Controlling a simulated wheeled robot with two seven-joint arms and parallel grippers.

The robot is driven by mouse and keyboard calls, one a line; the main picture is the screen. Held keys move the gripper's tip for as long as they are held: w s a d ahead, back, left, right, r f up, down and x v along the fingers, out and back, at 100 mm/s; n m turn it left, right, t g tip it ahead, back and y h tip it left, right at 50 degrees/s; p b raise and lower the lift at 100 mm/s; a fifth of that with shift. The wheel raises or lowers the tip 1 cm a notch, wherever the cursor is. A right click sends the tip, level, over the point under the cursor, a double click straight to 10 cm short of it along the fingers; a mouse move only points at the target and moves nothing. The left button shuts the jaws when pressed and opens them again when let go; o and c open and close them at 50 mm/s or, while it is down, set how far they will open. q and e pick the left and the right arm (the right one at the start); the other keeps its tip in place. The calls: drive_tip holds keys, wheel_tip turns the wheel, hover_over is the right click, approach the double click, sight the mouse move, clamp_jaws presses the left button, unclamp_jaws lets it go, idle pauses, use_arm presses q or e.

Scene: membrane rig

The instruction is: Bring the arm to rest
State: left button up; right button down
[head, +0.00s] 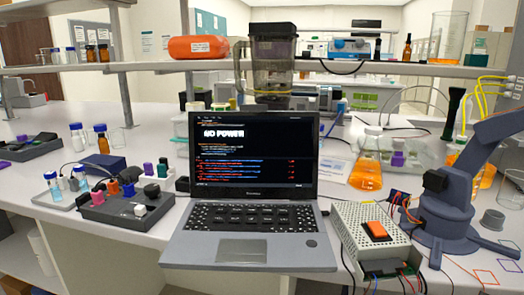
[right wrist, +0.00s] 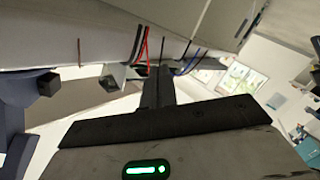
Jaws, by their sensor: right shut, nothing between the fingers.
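A small blue-grey desktop robot arm (head: 445,215) stands on the bench at the right in the head view, its upper link reaching up and out of the right edge. Neither of my grippers shows in the head view. In the right wrist view my right gripper (right wrist: 160,75) has its dark fingers together, with nothing held. Its body below carries a lit green indicator. Red, black and blue wires show just beyond the fingers. A blue-grey part, probably of the desktop arm, is at the left edge there (right wrist: 14,115).
A laptop (head: 250,215) reading "NO POWER" stands mid-bench. A perforated power box (head: 370,255) with an orange switch and loose wires sits right of it. An orange-filled flask (head: 368,170) stands behind. A controller block (head: 125,212) with coloured knobs is at left. A shelf (head: 345,68) spans the back.

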drive_tip(key=s+a+f+m+h, duration=0.2)
drive_tip(key=s+f+m+h, duration=0.15)
drive_tip(key=f, duration=0.25)
drive_tip(key=s+a+f+m+h, duration=0.2)
drive_tip(key=f+m+h, duration=0.1)
drive_tip(key=f+m, duration=0.25)
drive_tip(key=s+a+f+m+g+p, duration=0.1)
drive_tip(key=s+a+f, duration=0.4)
drive_tip(key=a, duration=0.5)
drive_tip(key=shift+a+m+g, duration=0.3)
drive_tip(key=shift+m+g, duration=0.6)
drive_tip(key=shift+g, duration=0.1)
